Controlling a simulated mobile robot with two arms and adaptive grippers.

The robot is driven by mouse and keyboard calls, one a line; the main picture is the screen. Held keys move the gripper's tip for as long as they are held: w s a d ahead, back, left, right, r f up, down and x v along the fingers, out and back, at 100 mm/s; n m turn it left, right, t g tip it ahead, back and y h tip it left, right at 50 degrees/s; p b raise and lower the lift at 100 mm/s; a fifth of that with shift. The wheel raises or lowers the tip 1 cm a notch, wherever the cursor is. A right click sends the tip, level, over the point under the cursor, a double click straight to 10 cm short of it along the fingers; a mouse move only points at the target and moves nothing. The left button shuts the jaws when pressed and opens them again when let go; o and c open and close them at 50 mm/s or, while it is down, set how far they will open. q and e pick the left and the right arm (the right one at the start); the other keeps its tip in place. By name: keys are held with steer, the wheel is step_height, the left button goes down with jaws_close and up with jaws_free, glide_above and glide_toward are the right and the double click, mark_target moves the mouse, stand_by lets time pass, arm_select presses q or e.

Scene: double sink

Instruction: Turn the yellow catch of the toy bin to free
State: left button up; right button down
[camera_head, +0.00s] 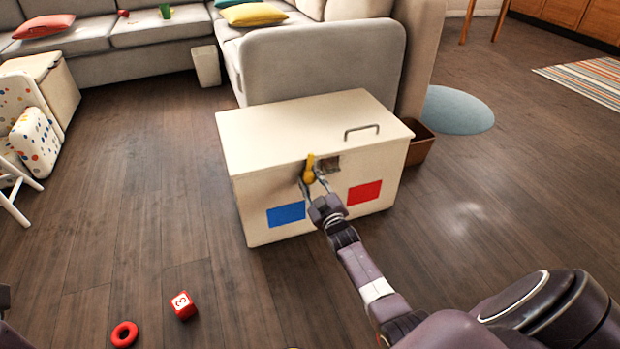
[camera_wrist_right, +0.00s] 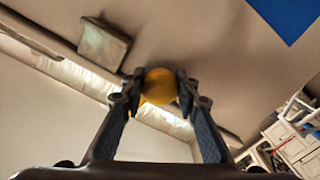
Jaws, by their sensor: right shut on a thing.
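The cream toy bin (camera_head: 262,180) stands on the floor with its lid (camera_head: 290,122) down. Its yellow catch (camera_head: 310,168) is on the front face near the top edge and points roughly upright. A blue patch (camera_head: 286,214) is to its lower left and a red patch (camera_head: 364,192) to its lower right. My right gripper (camera_head: 314,183) is at the catch; in the right wrist view (camera_wrist_right: 159,88) its fingers are closed on both sides of the catch's round yellow part (camera_wrist_right: 159,84). My left gripper does not show.
A metal handle (camera_head: 362,130) is on the lid's right side. A grey sofa (camera_head: 325,55) stands close behind the bin, and a brown box (camera_head: 420,143) is beside it. A red cube (camera_head: 183,305) and a red ring (camera_head: 124,334) lie on the floor in front.

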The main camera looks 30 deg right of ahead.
steer(key=shift+r+n, duration=0.15)
steer(key=shift+n, duration=1.05)
steer(key=shift+w+n, duration=0.1)
steer(key=shift+n, duration=0.4)
steer(key=c, duration=1.5)
jaws_free()
steer(key=shift+a, duration=0.1)
steer(key=shift+o, duration=0.2)
